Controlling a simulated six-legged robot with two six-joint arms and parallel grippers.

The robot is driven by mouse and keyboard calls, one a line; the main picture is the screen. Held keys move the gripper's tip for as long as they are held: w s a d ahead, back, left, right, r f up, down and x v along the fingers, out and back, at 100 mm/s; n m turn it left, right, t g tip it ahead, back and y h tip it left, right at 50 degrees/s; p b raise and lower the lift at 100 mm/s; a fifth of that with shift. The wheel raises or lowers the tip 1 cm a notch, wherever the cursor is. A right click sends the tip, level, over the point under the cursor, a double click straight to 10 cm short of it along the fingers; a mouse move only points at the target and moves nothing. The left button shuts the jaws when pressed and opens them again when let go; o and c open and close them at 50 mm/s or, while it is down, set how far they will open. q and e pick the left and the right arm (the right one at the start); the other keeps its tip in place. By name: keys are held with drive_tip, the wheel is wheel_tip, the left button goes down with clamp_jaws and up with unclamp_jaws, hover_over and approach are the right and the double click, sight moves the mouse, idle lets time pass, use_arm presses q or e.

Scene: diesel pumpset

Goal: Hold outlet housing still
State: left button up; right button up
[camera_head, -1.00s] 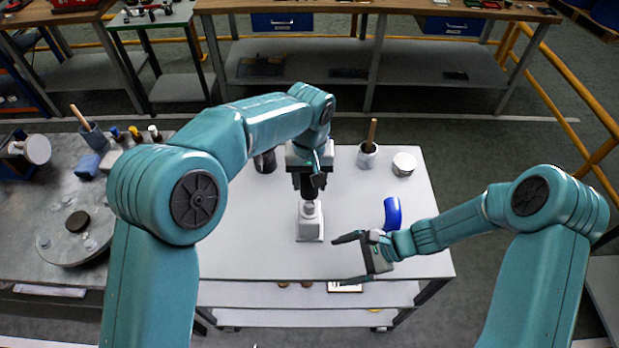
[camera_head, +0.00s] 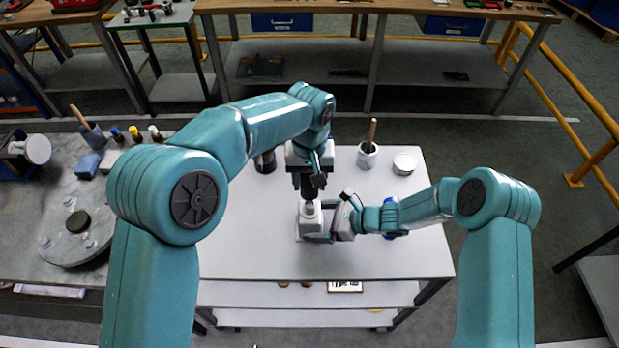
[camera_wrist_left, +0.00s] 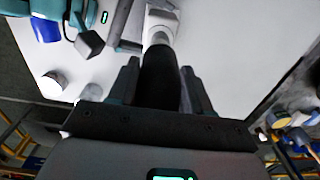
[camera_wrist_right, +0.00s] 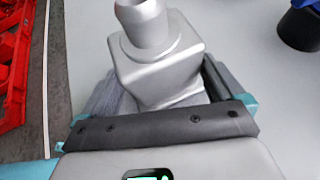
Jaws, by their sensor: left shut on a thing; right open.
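The outlet housing (camera_head: 304,232) is a pale metal block with a round spout, upright on the white table. It shows close up in the right wrist view (camera_wrist_right: 155,70). My right gripper (camera_head: 321,221) is open with its fingers on either side of the housing's body; contact cannot be told. My left gripper (camera_head: 309,182) is shut on a black hose piece (camera_wrist_left: 160,80) above the housing. The hose's lower end meets the housing's spout (camera_wrist_left: 157,38) in the left wrist view; how far it is seated is hidden.
On the white table (camera_head: 245,245) stand a dark cup (camera_head: 265,161), a pot with a brush (camera_head: 368,156) and a white round container (camera_head: 405,164). A blue curved piece (camera_wrist_left: 45,28) lies partly behind my right arm. The table's front left is clear.

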drive_tip(key=shift+x, duration=0.9)
drive_tip(key=c, duration=0.6)
drive_tip(key=o, duration=0.7)
drive_tip(key=c, duration=1.3)
drive_tip(key=shift+c, duration=0.2)
